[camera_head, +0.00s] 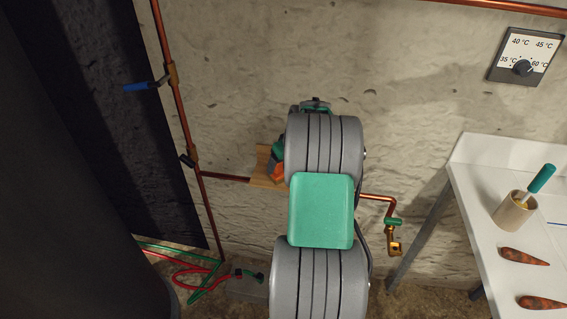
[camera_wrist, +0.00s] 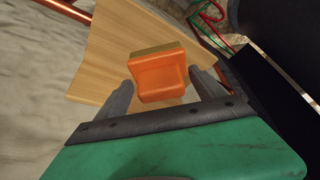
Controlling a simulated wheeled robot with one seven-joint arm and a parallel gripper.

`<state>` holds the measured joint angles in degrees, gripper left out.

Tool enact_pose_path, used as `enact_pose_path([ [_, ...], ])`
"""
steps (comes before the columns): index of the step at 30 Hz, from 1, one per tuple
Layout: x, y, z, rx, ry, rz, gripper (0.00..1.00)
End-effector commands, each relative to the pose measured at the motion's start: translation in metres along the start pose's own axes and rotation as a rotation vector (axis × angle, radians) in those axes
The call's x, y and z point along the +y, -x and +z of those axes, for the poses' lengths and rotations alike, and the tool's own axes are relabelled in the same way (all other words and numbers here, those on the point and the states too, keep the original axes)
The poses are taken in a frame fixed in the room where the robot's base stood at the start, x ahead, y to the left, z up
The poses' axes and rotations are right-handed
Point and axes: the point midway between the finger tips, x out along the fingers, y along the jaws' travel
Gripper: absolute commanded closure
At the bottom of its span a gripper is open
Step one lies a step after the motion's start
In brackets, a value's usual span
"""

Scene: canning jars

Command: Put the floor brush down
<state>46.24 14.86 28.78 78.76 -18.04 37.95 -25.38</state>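An orange floor brush (camera_wrist: 160,80) with a yellowish-tan strip along its far side is at the wooden shelf (camera_wrist: 110,60), seen in the wrist view. In the head view only a bit of orange (camera_head: 277,172) shows at the shelf (camera_head: 262,180), beside my arm. My gripper (camera_wrist: 162,78) has its two dark fingers spread, one on each side of the brush, with thin gaps seeming to show. The brush seems to rest on the board, but its underside is hidden. My arm covers much of the shelf in the head view.
Copper pipes (camera_head: 180,110) run along the wall, one with a blue-handled valve (camera_head: 146,85). Red and green hoses (camera_head: 195,280) lie on the floor at left. A white table (camera_head: 470,190) with a brush cup (camera_head: 513,211) stands right.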

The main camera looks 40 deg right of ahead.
Motion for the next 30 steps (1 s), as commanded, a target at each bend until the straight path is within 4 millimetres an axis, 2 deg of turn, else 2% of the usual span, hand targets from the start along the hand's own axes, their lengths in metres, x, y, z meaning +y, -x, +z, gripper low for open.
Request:
enact_pose_path([
  [6, 0.000, 0.001, 0.000, 0.000, 0.000, 0.000, 0.19],
  [10, 0.001, 0.010, -0.002, 0.002, 0.000, 0.001, 0.19],
  [14, 0.002, 0.038, -0.002, 0.004, -0.001, 0.005, 0.19],
  [21, 0.001, 0.098, -0.002, 0.002, -0.001, 0.003, 0.19],
  [25, 0.001, 0.117, -0.001, 0.001, -0.001, 0.002, 0.19],
  [30, -0.004, 0.124, -0.002, -0.001, 0.002, -0.001, 0.19],
])
